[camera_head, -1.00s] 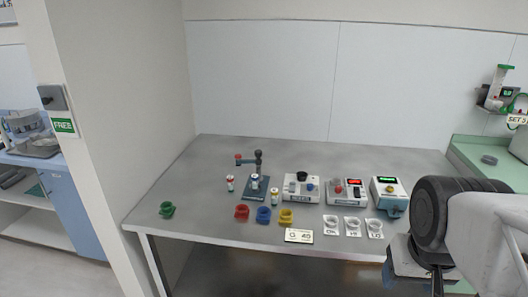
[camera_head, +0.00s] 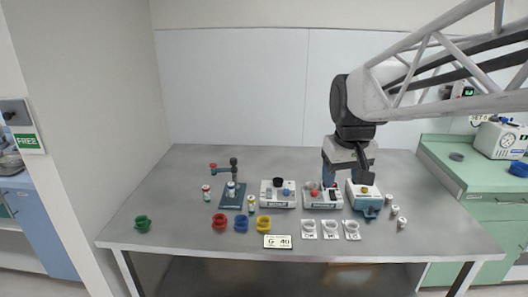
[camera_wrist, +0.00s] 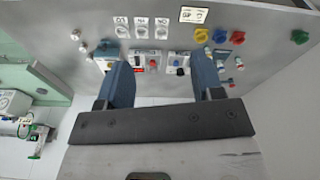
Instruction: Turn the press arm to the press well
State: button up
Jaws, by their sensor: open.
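The press (camera_head: 232,200) stands on the left half of the grey table, with a blue base and a dark upright post. Its press arm (camera_head: 222,165) sticks out to the left of the post and ends in a red knob (camera_head: 213,166). A small vial (camera_head: 231,188) stands at the base by the post; the well itself is too small to make out. My gripper (camera_head: 348,182) is open and empty above the devices right of the press, apart from it. In the wrist view my gripper (camera_wrist: 163,75) shows two blue fingers apart; the right one partly hides the press.
Right of the press stand a white device (camera_head: 278,195), a device with a red display (camera_head: 322,198) and a blue-white device (camera_head: 365,199). Red (camera_head: 219,222), blue (camera_head: 241,223) and yellow (camera_head: 263,223) holders lie in front. Loose vials flank the press. The table's left rear is clear.

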jog(key=w+a+r+n, duration=0.1)
jog(key=w+a, duration=0.2)
jog(key=w, duration=0.5)
jog(key=w+a+n, duration=0.1)
jog(key=w+a, duration=0.2)
jog(key=w, duration=0.5)
jog(key=n+g, duration=0.2)
jog(key=n, duration=0.4)
send_over(233, 159)
jog(key=f, duration=1.7)
jog(key=shift+s+d, duration=0.15)
jog(key=shift+d, duration=0.2)
jog(key=shift+w+a+f, duration=0.2)
jog(key=shift+a+f, duration=0.05)
jog(key=shift+f, duration=3.85)
grip_shut()
